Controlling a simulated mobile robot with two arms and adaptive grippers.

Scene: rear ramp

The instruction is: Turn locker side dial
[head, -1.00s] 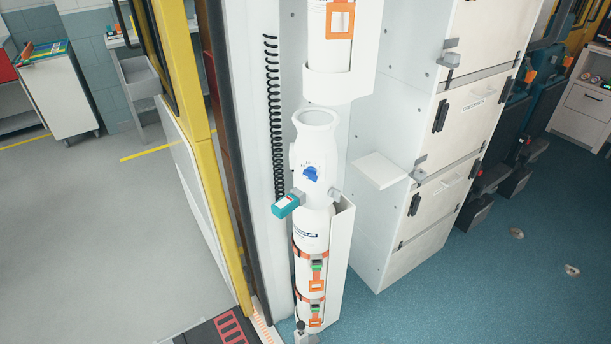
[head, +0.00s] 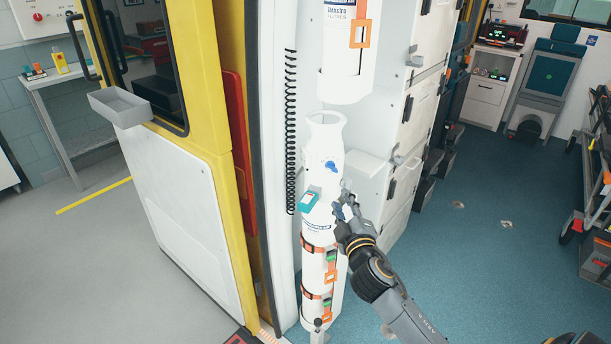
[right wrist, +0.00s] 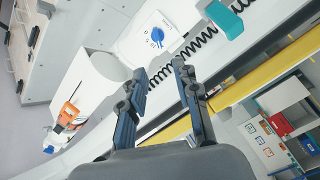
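My right gripper (head: 342,204) is just below and right of the dial, close to the cylinder. In the right wrist view the dial (right wrist: 157,37) shows on its white panel, beyond the fingertips of my right gripper (right wrist: 160,68). The two fingers are apart, with nothing between them, and do not touch the dial. My left gripper is not in view.
A black coiled cord (head: 290,130) hangs on the wall to the left. White lockers (head: 415,120) stand to the right. The blue floor (head: 470,260) at right is mostly clear.

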